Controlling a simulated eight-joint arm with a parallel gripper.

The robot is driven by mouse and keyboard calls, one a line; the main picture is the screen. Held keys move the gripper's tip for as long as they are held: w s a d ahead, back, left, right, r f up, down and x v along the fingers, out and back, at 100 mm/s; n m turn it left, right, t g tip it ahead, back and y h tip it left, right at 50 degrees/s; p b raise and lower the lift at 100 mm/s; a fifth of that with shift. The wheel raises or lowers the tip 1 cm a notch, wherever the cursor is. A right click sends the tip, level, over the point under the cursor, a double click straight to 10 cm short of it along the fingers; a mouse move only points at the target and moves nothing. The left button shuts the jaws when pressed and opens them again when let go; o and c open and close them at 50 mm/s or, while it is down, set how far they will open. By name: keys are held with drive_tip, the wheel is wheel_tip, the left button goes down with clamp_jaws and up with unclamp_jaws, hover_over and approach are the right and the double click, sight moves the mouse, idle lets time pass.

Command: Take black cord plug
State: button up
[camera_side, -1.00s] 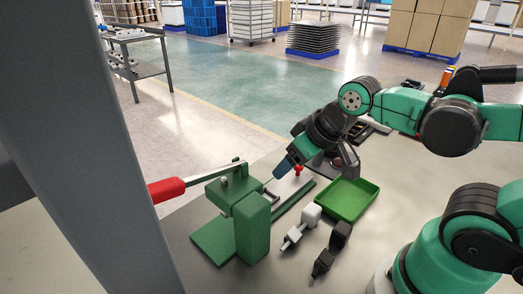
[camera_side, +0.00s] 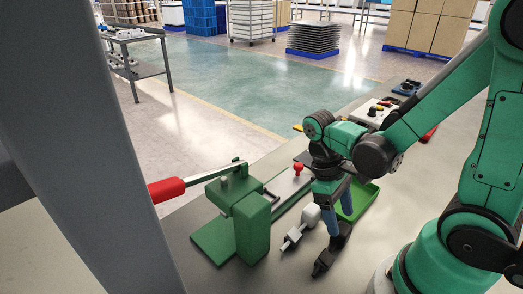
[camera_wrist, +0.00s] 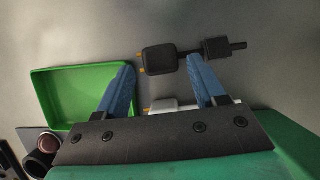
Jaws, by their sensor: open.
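The black cord plug (camera_side: 322,262) lies on the table in front of the white plug, its lower end clear and its upper part close under my gripper in the side view. In the wrist view the plug (camera_wrist: 160,60) shows a large block, a thin neck and a smaller block. My gripper (camera_side: 338,226) points down, open, with blue fingers above the plug's upper part. In the wrist view my gripper (camera_wrist: 161,66) has its fingertips on either side of the large block. Whether they touch it I cannot tell.
The white plug (camera_side: 300,228) lies just left of my gripper, partly hidden in the wrist view. A green tray (camera_wrist: 40,90) is close by, partly behind my gripper in the side view. A green press (camera_side: 252,225) with a red handle (camera_side: 166,190) stands left. Bare table lies in front.

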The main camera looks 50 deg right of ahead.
sight(340, 241)
drive_tip(key=shift+x, duration=1.25)
drive_tip(key=shift+c, duration=0.2)
clamp_jaws()
